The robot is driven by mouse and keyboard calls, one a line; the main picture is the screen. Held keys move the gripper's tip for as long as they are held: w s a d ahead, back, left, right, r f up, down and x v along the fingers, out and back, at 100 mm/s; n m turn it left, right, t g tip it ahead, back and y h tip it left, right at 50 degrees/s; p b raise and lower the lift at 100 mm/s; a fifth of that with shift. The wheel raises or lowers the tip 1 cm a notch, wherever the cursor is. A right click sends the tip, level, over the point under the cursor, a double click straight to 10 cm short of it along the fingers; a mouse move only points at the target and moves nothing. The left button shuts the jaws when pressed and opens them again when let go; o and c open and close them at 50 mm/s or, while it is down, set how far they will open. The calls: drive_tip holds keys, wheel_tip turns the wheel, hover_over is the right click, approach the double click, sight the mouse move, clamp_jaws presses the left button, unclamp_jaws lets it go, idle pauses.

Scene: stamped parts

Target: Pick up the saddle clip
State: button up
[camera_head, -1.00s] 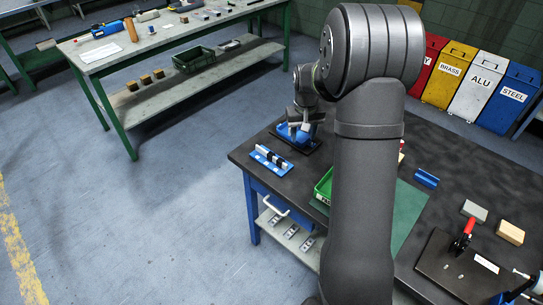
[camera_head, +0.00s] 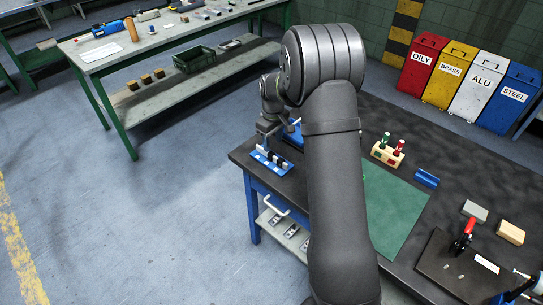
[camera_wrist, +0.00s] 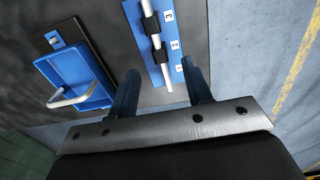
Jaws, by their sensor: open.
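A blue rack (camera_wrist: 150,45) marked 1, 2 and 3 carries a pale rod (camera_wrist: 163,72). Two dark pieces (camera_wrist: 157,55) straddle the rod. I cannot tell for sure whether one of them is the saddle clip. In the head view the rack (camera_head: 262,154) lies near the bench's left corner. My gripper (camera_wrist: 160,65) is open. Its fingers stand apart on either side of the rod's near end, with nothing seen held between them. In the head view my gripper (camera_head: 268,127) is small, over or just behind the rack.
A blue tray (camera_wrist: 80,75) with a pale wire loop sits on a dark plate beside the rack. The bench edge and floor are just past the rack. A green mat (camera_head: 400,210), a blue block (camera_head: 427,178) and a cream holder (camera_head: 386,155) lie to the right.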

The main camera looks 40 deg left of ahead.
sight(271, 153)
drive_tip(key=shift+w+a+f, duration=0.1)
drive_tip(key=shift+a+f, duration=0.1)
drive_tip(key=shift+f, duration=1.55)
drive_tip(key=shift+a+f, duration=0.2)
drive_tip(key=shift+f, duration=1.5)
clamp_jaws()
